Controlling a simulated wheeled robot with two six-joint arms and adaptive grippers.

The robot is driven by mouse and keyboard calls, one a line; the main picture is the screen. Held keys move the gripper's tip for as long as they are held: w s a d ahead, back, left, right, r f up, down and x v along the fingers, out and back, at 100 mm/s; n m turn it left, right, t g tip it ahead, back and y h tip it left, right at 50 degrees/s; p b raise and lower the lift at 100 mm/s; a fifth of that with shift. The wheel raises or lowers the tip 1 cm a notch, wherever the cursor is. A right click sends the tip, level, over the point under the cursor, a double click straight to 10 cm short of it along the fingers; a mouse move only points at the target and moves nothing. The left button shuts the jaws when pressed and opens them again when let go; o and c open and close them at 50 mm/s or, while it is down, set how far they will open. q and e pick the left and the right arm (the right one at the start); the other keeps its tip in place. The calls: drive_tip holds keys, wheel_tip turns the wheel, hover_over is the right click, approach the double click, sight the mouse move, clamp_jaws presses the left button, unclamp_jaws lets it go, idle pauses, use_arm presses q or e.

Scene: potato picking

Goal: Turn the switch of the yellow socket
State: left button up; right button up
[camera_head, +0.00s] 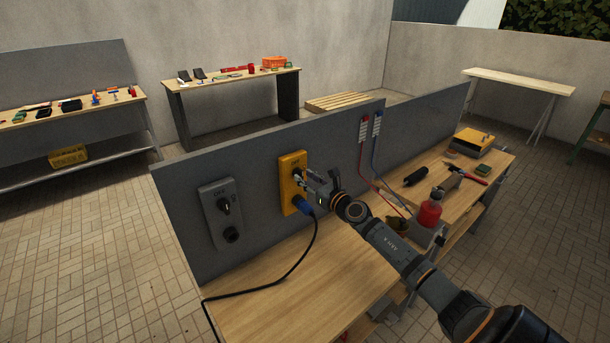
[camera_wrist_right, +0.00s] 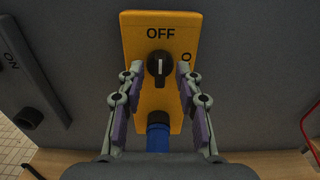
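The yellow socket (camera_head: 292,172) is mounted on the grey panel (camera_head: 250,152) behind the workbench. In the right wrist view the yellow socket (camera_wrist_right: 185,32) shows a black rotary switch (camera_wrist_right: 159,66) under the word OFF, its white mark pointing up toward OFF. A blue plug (camera_wrist_right: 157,135) sits in the lower part, and it also shows in the head view (camera_head: 303,206) with a black cable. My right gripper (camera_wrist_right: 160,75) is open, its two fingers on either side of the switch; contact cannot be told. In the head view my right gripper (camera_head: 308,180) partly covers the socket. My left gripper is not in view.
A grey socket (camera_head: 222,214) with its own switch is on the panel to the left. The black cable (camera_head: 262,288) runs over the wooden bench (camera_head: 325,285).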

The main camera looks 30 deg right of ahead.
drive_tip(key=shift+w+f, duration=0.1)
drive_tip(key=shift+w, duration=0.4)
drive_tip(key=shift+s, duration=0.1)
drive_tip(key=shift+c, duration=0.3)
clamp_jaws()
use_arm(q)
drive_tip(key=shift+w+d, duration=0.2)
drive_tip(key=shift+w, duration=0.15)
